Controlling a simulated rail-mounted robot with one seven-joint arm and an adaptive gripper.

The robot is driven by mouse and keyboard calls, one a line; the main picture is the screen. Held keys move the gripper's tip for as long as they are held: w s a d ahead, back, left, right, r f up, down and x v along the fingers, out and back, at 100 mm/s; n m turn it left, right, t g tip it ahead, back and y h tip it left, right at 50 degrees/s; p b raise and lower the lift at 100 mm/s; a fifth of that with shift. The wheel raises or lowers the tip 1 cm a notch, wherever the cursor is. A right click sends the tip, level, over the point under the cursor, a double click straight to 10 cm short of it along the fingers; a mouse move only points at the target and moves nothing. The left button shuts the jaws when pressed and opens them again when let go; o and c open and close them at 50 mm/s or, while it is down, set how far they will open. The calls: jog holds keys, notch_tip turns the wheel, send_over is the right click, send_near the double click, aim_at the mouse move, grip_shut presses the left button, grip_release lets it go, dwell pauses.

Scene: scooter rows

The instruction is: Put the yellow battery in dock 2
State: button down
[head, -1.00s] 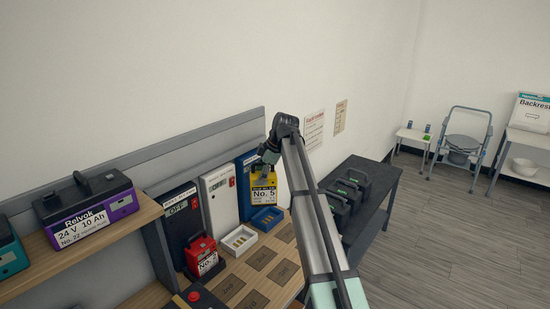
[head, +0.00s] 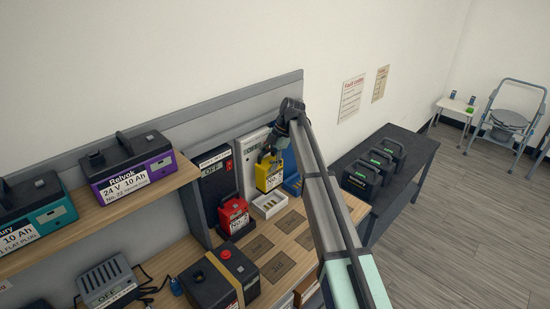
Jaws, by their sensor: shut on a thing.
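The yellow battery (head: 269,174) hangs upright in my gripper (head: 271,155), which is shut on its top. It is in front of the white charger (head: 248,153) and above that charger's white tray (head: 269,206), which is empty with its contacts showing. The blue tray (head: 293,185) is just right of the battery, and its blue charger is mostly hidden behind the battery and my arm. A red battery (head: 234,217) sits at the black charger (head: 214,176) on the left. I cannot read dock numbers here.
A shelf (head: 120,210) at left carries a purple battery (head: 128,168) and a teal battery (head: 33,215). A dark battery with a yellow strap (head: 222,279) is on the bench near the front. A dark table (head: 408,160) at right holds several black batteries.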

jog(key=shift+f+b, duration=0.65)
jog(key=shift+f, duration=2.6)
jog(key=shift+d, duration=0.1)
jog(key=shift+b, duration=0.6)
jog(key=shift+f+b, duration=1)
jog(key=shift+f, duration=0.65)
dwell(0.8)
jog(key=shift+c, duration=0.7)
grip_release()
